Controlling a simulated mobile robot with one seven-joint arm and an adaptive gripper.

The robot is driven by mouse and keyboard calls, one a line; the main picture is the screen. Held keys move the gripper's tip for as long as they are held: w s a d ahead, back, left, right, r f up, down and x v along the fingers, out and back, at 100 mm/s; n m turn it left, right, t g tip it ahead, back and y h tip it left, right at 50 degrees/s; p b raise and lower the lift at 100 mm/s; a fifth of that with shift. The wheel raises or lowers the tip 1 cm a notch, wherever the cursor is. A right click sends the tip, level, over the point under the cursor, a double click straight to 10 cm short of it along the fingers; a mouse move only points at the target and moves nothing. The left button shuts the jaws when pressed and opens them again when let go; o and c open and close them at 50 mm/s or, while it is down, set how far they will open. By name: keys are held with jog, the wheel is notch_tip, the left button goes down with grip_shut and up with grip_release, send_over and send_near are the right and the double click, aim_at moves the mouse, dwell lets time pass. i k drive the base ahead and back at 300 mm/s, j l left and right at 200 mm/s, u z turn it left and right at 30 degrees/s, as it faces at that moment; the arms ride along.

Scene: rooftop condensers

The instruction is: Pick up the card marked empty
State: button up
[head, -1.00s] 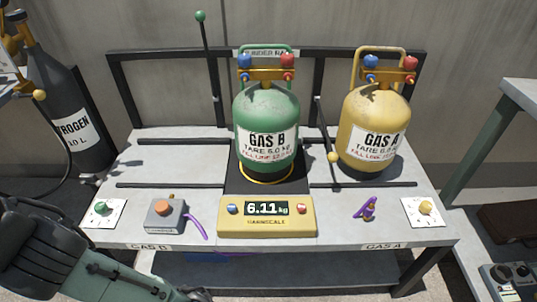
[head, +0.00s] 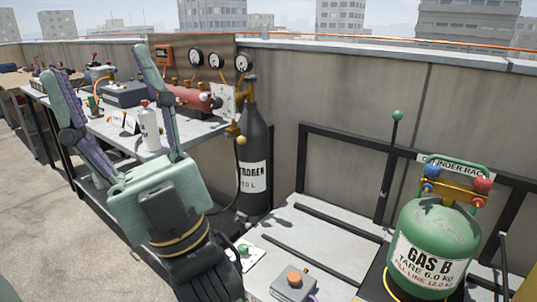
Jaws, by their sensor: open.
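I cannot tell how far the gripper is from the bench.
A dark nitrogen cylinder (head: 254,150) stands right of the workbench. A green GAS B cylinder (head: 432,240) stands on the rack table at right. A red cylinder (head: 190,97) and gauges (head: 215,60) are at the bench's back. Open floor (head: 50,220) lies at left.

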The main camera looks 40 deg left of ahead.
aim_at(119, 119)
jog(key=u, duration=2)
jog(key=i+u, duration=0.2)
jog(key=i, duration=0.35)
jog(key=i+u, duration=0.15)
jog(key=i, duration=0.4)
jog(key=i+l+u, duration=0.2)
jog(key=i, duration=0.3)
jog(key=i+l+u, duration=0.2)
jog(key=i, duration=0.35)
